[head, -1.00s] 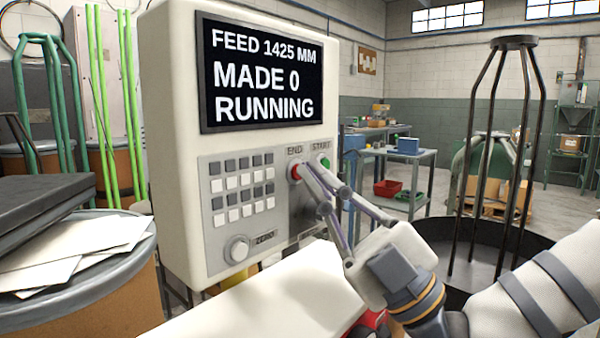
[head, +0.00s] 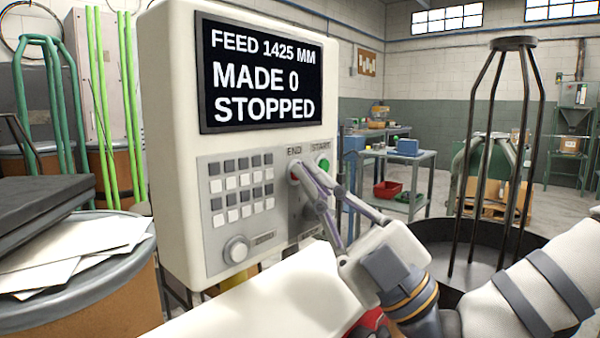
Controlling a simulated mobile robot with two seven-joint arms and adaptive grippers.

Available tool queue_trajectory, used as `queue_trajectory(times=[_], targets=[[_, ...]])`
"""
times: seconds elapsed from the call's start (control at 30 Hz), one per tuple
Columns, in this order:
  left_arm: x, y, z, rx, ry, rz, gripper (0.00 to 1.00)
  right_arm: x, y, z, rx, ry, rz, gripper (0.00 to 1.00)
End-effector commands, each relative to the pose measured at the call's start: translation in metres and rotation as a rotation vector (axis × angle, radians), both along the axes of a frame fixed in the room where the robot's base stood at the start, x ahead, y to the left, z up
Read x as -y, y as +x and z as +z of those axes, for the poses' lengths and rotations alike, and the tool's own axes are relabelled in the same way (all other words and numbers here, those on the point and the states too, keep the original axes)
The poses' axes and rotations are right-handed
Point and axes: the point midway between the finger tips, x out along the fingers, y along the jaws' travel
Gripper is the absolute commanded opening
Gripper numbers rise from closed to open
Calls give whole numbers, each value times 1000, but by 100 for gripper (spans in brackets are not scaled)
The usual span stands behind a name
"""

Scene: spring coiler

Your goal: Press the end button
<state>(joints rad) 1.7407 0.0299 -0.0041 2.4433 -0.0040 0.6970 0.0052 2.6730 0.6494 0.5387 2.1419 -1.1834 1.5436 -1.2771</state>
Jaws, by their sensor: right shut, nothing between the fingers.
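The control panel (head: 168,120) stands upright in the middle left of the head view. Its screen (head: 262,78) reads FEED 1425 MM, MADE 0, STOPPED. The red end button (head: 293,170) sits under the label END and is partly hidden by my fingertips. The green start button (head: 323,165) is to its right under START. My right gripper (head: 301,171) is shut and empty, with its fingertips at the end button and seemingly touching it. My left gripper is not in view.
A keypad (head: 241,190) and a round knob (head: 236,249) are on the panel's lower face. A black wire stand (head: 481,150) rises from a dark round tray at the right. A drum with papers (head: 90,255) stands at the left.

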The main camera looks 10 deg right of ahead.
Motion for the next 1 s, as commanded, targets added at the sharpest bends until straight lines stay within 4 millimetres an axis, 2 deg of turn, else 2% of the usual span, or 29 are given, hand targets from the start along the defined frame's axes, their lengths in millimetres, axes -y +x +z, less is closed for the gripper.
queue_trajectory(times=[0.8,1.0], targets=[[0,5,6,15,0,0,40,10,-14,0,0,0,0,0],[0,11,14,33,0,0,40,22,-28,3,2,0,-1,0]])
